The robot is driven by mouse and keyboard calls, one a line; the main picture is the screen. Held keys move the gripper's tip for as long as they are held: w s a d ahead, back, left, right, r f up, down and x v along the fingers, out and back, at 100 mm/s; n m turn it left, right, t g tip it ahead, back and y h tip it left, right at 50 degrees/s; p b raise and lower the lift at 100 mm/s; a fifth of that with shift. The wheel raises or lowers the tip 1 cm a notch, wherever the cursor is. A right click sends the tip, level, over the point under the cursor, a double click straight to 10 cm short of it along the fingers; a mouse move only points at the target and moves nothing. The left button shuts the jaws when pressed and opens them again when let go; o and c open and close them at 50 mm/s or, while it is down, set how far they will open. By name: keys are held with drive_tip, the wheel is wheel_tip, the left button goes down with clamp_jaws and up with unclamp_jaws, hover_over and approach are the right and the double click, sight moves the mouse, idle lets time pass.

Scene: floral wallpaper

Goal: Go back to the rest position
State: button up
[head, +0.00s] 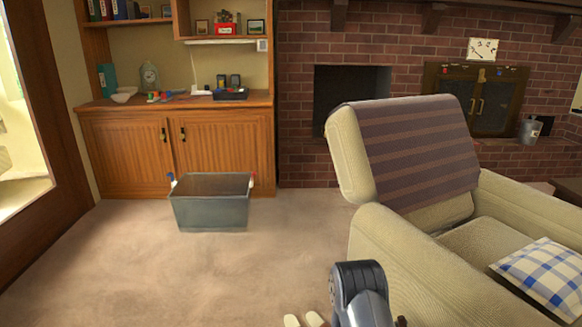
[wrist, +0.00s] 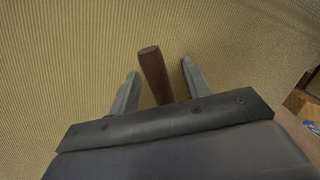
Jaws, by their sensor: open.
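My gripper (wrist: 159,67) shows in the wrist view with its two grey fingers apart. A brown, wooden-looking bar (wrist: 152,72) stands between the fingers, with a gap on each side. Its lower end is hidden behind the gripper body, so I cannot tell what it belongs to. Ribbed beige fabric fills the view beyond the fingertips.
A grey bin (head: 210,212) stands on the carpet before a wooden cabinet (head: 222,150). The armchair, with a striped throw (head: 415,150) and checked cushion (head: 545,275), fills the right. A brick fireplace (head: 300,90) is behind. Carpet at left and centre (head: 130,270) is clear.

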drive_tip(key=shift+a, duration=0.1)
drive_tip(key=shift+s+a+f, duration=0.1)
drive_tip(key=shift+a, duration=0.5)
drive_tip(key=p+v, duration=0.3)
drive_tip(key=v, duration=0.6)
drive_tip(key=b+x, duration=0.3)
drive_tip(key=x, duration=0.6)
drive_tip(key=shift+d+f, duration=0.1)
drive_tip(key=shift+d, duration=0.35)
drive_tip(key=shift+d+r, duration=0.25)
drive_tip(key=shift+d, duration=0.05)
drive_tip(key=shift+s+d+r+m, duration=0.25)
drive_tip(key=shift+s+m, duration=0.15)
drive_tip(key=shift+m, duration=0.2)
drive_tip(key=shift+s, duration=0.1)
